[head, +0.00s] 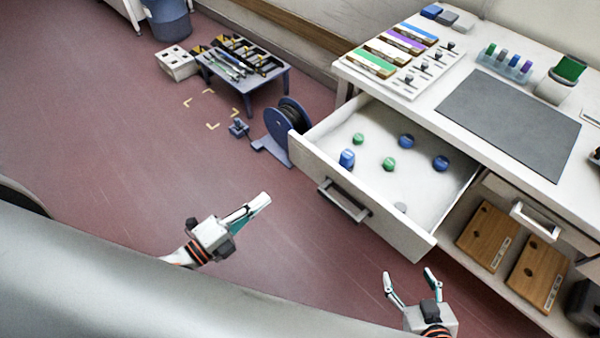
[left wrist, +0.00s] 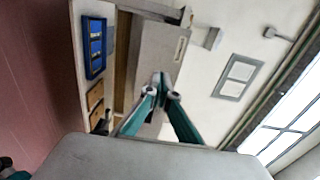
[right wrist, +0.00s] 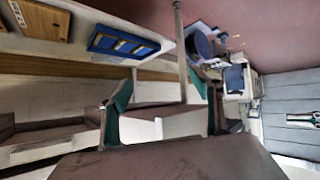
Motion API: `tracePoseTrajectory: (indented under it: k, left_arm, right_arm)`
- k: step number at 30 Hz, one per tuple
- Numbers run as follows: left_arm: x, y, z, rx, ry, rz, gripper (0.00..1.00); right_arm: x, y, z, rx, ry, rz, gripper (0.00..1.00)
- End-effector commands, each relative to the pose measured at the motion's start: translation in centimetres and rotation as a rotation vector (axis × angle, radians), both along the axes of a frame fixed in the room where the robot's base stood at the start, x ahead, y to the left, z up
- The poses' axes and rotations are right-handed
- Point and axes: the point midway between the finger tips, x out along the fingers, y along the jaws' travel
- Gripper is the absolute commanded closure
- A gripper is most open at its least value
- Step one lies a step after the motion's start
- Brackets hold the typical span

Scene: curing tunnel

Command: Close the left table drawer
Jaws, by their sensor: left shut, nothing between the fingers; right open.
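The left table drawer (head: 409,231) stands pulled far out of the white table in the head view, with a dark bar handle (head: 344,204) on its front. Several blue and green round pieces lie inside it. My left gripper (head: 265,200) is shut and empty, left of the drawer front and apart from it. Its closed fingertips show in the left wrist view (left wrist: 161,84). My right gripper (head: 410,276) is open and empty, in front of the drawer's near right corner. Its spread fingers show in the right wrist view (right wrist: 165,88).
A cable reel (head: 287,122) stands on the floor close to the drawer's left side. A low tool table (head: 243,77) is farther back. Right of the drawer is another handle (head: 535,221), above a shelf with wooden boards (head: 487,235).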

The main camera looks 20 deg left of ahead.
Motion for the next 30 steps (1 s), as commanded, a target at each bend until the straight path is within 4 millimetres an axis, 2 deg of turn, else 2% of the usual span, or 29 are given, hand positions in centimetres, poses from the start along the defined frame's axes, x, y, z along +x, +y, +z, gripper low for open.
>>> tracePoseTrajectory:
  k: [5, 21, 30]
  left_arm:
    - [1.2, -0.7, 0.2, 0.010, -0.015, -0.004, 1.00]
    - [9.8, -5.6, 0.2, 0.008, -0.013, -0.003, 1.00]
    - [12.0, -6.9, 0.1, 0.010, -0.011, -0.003, 1.00]
  right_arm:
    - [0.2, -0.1, 0.4, -0.001, -0.008, 0.001, 0.35]
    - [0.1, -0.4, 0.4, -0.007, 0.000, -0.001, 0.35]
    - [0.1, -0.4, 0.4, -0.007, 0.001, -0.001, 0.35]
